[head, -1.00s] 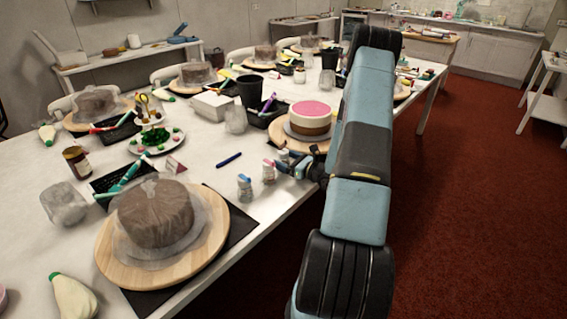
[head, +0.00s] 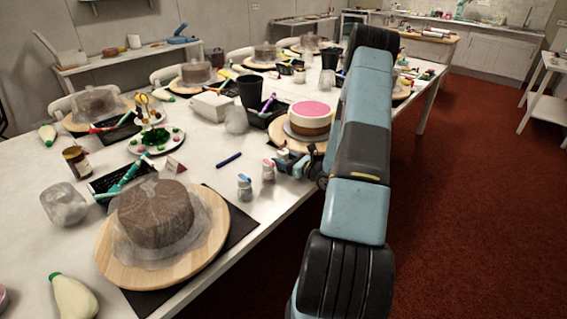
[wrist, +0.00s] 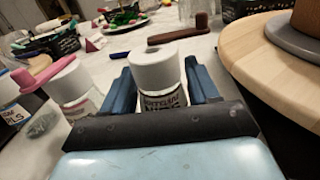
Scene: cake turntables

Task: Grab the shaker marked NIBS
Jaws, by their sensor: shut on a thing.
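My gripper (wrist: 160,85) is shut on a white-capped shaker (wrist: 154,68), with one blue finger on each side of it. Dark lettering shows on its label just above the black palm, but the lower part is hidden and I cannot read it fully. In the head view my gripper (head: 294,164) is at the table's right edge, beside the round cake board. A blue-topped shaker (head: 245,188) stands further left and nearer.
A pink-topped cake (head: 311,115) on a wooden turntable (head: 272,128) is close behind my gripper; its board (wrist: 245,45) fills the wrist view's right side. A blue pen (head: 229,160) lies left. A wrapped cake (head: 155,212) stands nearer. Red carpet lies right of the table.

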